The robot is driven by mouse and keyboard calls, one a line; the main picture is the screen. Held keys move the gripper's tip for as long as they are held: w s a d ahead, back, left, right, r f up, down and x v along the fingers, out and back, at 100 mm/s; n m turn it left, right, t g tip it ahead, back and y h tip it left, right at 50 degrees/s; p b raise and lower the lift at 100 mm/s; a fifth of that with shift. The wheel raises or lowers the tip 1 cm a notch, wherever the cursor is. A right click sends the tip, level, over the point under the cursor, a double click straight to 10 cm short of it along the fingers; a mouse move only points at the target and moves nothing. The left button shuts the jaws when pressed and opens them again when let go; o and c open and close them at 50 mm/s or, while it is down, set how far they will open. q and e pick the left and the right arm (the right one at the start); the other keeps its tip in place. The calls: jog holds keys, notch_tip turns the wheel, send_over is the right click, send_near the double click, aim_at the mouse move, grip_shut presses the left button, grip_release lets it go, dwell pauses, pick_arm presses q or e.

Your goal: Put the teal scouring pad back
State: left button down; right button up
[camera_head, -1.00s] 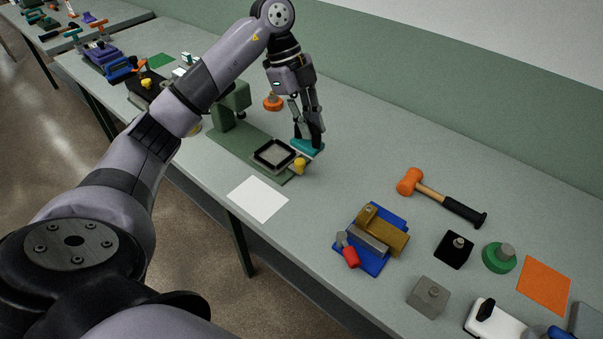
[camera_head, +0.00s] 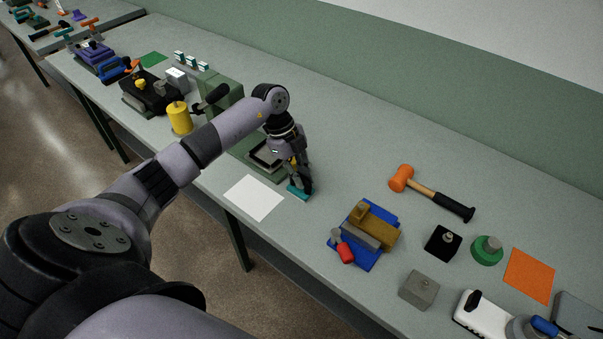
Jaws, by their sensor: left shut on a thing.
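The teal scouring pad (camera_head: 299,193) is held under my left gripper (camera_head: 303,184), whose fingers are shut on it. The pad is low over the bench, just right of the white sheet (camera_head: 253,198). I cannot tell whether it touches the bench top. The black-rimmed square tray (camera_head: 262,157) on the green machine base lies behind my left gripper and is partly hidden by it. My right gripper is not in view.
A blue vise-like fixture (camera_head: 371,233) with brass and red parts stands to the right. An orange mallet (camera_head: 430,192), a black block (camera_head: 443,243), a green knobbed disc (camera_head: 487,250) and an orange sheet (camera_head: 529,275) lie further right. Bench between pad and mallet is clear.

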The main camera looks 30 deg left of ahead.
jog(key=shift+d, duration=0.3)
pick_arm(q)
jog(key=c, duration=1.5)
grip_release()
jog(key=shift+c, duration=0.2)
jog(key=shift+r, duration=0.2)
jog(key=b+v, duration=0.2)
jog(key=v, duration=0.9)
jog(key=shift+r, duration=0.4)
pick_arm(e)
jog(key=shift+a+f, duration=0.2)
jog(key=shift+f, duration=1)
pick_arm(q)
jog(key=shift+s+f, duration=0.1)
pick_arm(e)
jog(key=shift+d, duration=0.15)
